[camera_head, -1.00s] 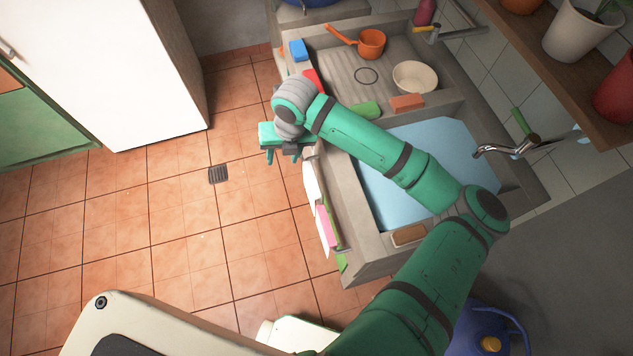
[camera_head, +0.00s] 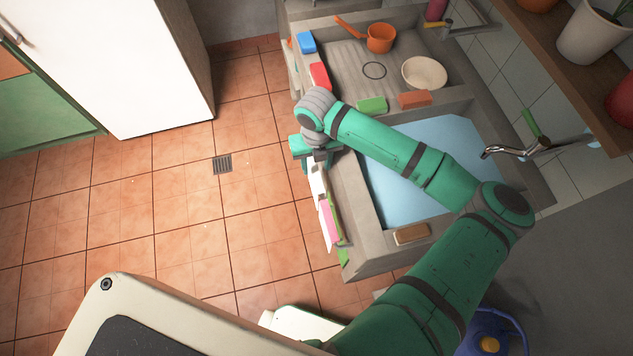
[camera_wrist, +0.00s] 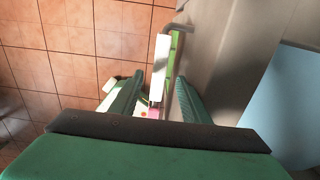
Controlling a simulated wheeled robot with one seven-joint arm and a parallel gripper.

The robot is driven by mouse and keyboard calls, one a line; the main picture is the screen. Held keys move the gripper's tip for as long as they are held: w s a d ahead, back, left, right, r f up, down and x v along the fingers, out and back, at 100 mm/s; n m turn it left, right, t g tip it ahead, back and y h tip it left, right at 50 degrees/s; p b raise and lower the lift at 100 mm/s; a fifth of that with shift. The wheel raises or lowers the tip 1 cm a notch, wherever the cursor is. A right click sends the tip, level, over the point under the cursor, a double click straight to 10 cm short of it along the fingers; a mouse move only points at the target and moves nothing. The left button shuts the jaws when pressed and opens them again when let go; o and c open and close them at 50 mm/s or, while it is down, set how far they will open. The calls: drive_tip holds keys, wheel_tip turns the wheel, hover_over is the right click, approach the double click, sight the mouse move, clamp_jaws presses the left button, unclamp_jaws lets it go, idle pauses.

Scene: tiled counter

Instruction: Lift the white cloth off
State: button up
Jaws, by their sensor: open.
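The white cloth (camera_head: 318,180) hangs at the front face of the sink counter, beside pink and green cloths. My gripper (camera_head: 318,160) is at the upper end of the white cloth and partly hides it in the head view. In the wrist view the white cloth (camera_wrist: 160,62) shows as a narrow strip seen nearly edge-on, in line with the gap between the fingers. My gripper (camera_wrist: 157,98) is open, with one finger on each side of that line. I cannot tell whether a finger touches the cloth.
A green cloth (camera_wrist: 174,60) hangs close to the right of the white one, with a metal rail (camera_wrist: 182,27) beside it. The pink cloth (camera_head: 329,222) hangs nearer my body. The sink counter (camera_head: 352,205) stands to the right. Open tiled floor (camera_head: 180,220) lies left.

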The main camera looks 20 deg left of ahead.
sight(316, 173)
wheel_tip(316, 173, down, 4)
drive_tip(key=shift+f, duration=0.15)
drive_tip(key=shift+w, duration=0.15)
clamp_jaws()
drive_tip(key=shift+a, duration=0.15)
drive_tip(key=shift+r, duration=0.65)
wheel_tip(316, 173, up, 17)
drive_tip(key=shift+f, duration=0.1)
drive_tip(key=c, duration=0.6)
unclamp_jaws()
clamp_jaws()
